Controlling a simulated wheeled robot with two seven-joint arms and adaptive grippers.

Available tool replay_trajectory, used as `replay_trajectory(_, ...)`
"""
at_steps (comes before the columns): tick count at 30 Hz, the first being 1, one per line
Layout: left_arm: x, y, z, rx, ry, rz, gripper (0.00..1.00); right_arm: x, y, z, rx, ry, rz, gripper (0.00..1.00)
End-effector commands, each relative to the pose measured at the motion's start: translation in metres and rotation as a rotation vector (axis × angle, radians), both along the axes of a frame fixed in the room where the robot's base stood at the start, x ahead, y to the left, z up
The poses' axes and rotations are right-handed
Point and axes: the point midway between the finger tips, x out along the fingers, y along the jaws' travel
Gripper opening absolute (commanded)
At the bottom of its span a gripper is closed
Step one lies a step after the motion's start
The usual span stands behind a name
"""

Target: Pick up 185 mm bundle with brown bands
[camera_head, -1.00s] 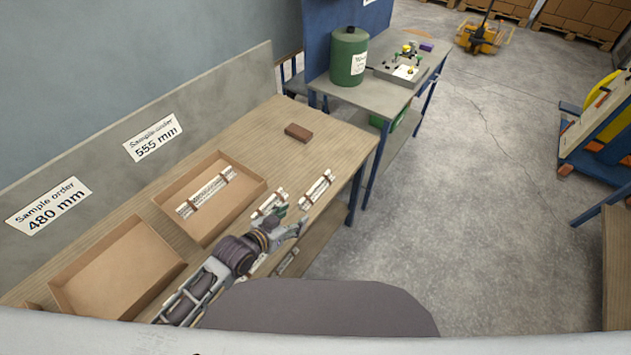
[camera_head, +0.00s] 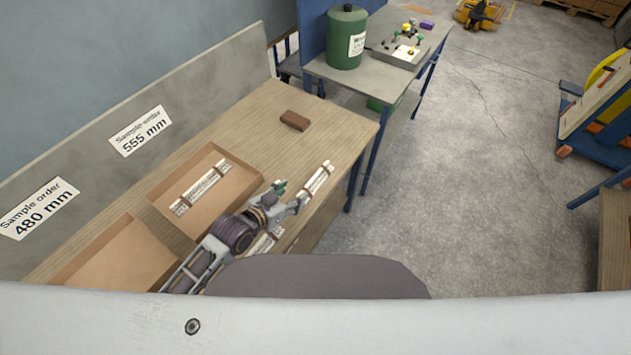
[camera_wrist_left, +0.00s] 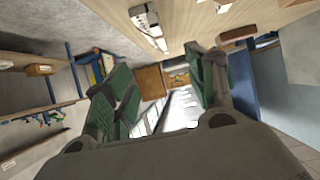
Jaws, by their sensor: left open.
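A short white bundle (camera_head: 317,180) with brown bands lies on the wooden table near its right edge. A second bundle (camera_head: 262,243) lies nearer, partly hidden by my left arm. A longer bundle (camera_head: 201,187) lies inside a cardboard tray (camera_head: 240,207). My left gripper (camera_head: 292,194) is open and empty, just short of the far short bundle in the head view. In the left wrist view my green-padded fingers (camera_wrist_left: 165,88) are spread apart with nothing between them. A banded bundle (camera_wrist_left: 149,27) shows there at the top. I cannot read any bundle's length.
An empty cardboard tray (camera_head: 118,262) stands at the near left. A brown block (camera_head: 294,120) lies on the table beyond the trays. A grey board (camera_head: 85,150) with 480 mm and 555 mm signs backs the table. A green canister (camera_head: 346,38) stands on the neighbouring table.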

Motion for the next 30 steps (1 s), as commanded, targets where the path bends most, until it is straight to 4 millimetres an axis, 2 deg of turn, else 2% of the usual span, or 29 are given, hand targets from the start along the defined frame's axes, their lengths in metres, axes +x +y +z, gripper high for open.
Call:
replay_trajectory(24, 0.053, -0.036, -0.034, -0.001, 0.000, 0.000, 0.56, 0.005, 0.008, 0.001, 0.009, -0.006, -0.003, 0.74)
replay_trajectory(30, 0.061, -0.041, -0.039, -0.001, -0.001, 0.000, 0.56, 0.005, 0.008, 0.001, 0.009, -0.006, -0.003, 0.74)
